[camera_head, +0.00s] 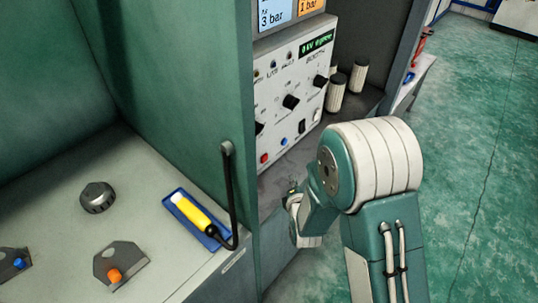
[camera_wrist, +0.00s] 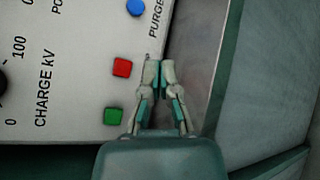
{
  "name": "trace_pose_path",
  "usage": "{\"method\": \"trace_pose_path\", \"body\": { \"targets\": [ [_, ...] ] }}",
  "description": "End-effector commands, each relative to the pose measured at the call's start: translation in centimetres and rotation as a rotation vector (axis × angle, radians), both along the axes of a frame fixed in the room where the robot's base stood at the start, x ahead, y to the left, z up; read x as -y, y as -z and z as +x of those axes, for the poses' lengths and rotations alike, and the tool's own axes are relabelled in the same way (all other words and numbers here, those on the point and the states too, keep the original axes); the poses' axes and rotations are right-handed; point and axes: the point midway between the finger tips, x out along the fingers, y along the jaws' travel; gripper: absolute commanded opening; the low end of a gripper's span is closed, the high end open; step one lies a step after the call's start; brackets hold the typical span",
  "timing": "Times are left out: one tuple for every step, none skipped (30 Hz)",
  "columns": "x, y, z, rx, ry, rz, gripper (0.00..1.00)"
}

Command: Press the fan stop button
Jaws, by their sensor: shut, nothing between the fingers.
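A square red button (camera_head: 264,157) sits at the lower edge of the white control panel (camera_head: 291,85). In the wrist view the red button (camera_wrist: 122,68) is just left of my fingertips, with a square green button (camera_wrist: 114,116) below it. No fan label is readable by either button. My gripper (camera_wrist: 160,70) is shut and empty, its tips close beside the red button at the panel's edge. I cannot tell whether they touch the panel. In the head view my gripper (camera_head: 291,188) is small, below the panel and partly hidden by my arm.
A blue button (camera_head: 284,141) marked PURGE in the wrist view and black knobs (camera_head: 291,102) share the panel. White cylinders (camera_head: 337,92) stand right of it. A green cabinet wall is at left, with a yellow-handled tool (camera_head: 194,213) on the bench. The floor at right is clear.

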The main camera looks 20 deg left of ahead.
Motion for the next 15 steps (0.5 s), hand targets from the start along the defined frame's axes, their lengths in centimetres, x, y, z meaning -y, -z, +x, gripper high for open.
{"method": "trace_pose_path", "body": {
  "targets": [
    [0.1,0.0,0.0,0.002,0.0,-0.001,0.0],
    [0.2,0.0,0.0,0.002,0.0,0.0,0.0],
    [0.2,0.0,0.0,0.002,0.0,0.0,0.0],
    [0.2,0.0,0.0,0.001,0.0,0.0,0.0],
    [0.2,0.0,0.0,0.001,0.001,0.0,0.0],
    [0.1,0.0,0.0,0.001,0.001,-0.001,0.0],
    [0.0,0.0,0.0,0.0,0.001,-0.001,0.0],
    [-0.1,0.0,0.1,0.001,0.002,-0.002,0.0],
    [-0.3,0.1,0.1,0.002,0.001,-0.003,0.0],
    [-0.5,0.1,0.1,0.002,0.001,-0.003,0.0],
    [-0.7,0.1,0.2,0.001,0.0,-0.004,0.0],
    [-1.0,0.1,0.2,0.001,-0.001,-0.005,0.0],
    [-1.2,0.2,0.3,0.001,-0.001,-0.005,0.0],
    [-1.5,0.2,0.5,0.001,-0.001,-0.005,0.0],
    [-1.9,0.1,0.7,0.001,-0.001,-0.005,0.0]
  ]
}}
